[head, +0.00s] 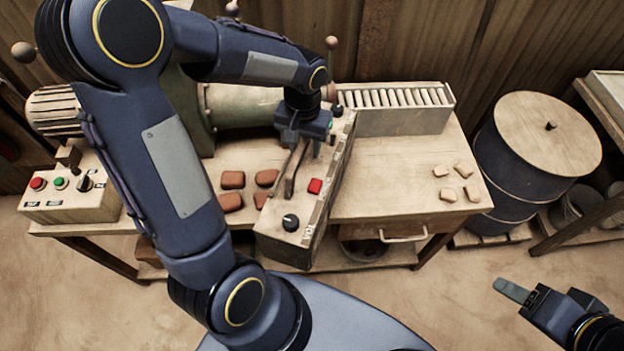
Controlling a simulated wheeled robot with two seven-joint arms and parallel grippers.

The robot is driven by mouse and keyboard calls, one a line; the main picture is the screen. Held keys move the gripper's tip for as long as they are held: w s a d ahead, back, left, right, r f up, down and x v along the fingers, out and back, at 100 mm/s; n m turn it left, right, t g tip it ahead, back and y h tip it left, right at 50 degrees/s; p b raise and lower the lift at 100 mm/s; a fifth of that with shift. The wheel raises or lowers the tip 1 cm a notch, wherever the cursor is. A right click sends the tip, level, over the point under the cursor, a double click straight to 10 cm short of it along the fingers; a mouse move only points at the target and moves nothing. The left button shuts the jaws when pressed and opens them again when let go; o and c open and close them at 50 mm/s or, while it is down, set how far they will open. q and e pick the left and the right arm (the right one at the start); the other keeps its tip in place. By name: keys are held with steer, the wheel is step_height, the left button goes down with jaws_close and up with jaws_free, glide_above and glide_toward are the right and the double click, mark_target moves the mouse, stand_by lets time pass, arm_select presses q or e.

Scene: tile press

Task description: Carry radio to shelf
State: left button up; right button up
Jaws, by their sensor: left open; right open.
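The radio (306,218) is a long, pale box with a red button, dark knobs and lettering along its side. It lies slantwise on the table, its near end jutting out past the table's front edge. My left gripper (291,172) is open with its fingers pointing down over the radio's top; whether they touch it or straddle a handle I cannot tell. My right gripper (515,292) is open and empty at the lower right, well away from the radio. A wooden rack (606,112), possibly the shelf, is partly cut off at the right edge.
The wooden table (385,185) carries a green machine (240,105), a slotted tray (405,112), a control box (70,195), reddish tiles (232,180) and pale tiles (463,170). A lidded drum (530,160) stands between table and rack. The floor in front is clear.

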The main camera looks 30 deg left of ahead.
arm_select(q)
jaws_close()
steer(key=shift+w+r, duration=0.1)
steer(key=shift+r, duration=0.05)
stand_by(1.3)
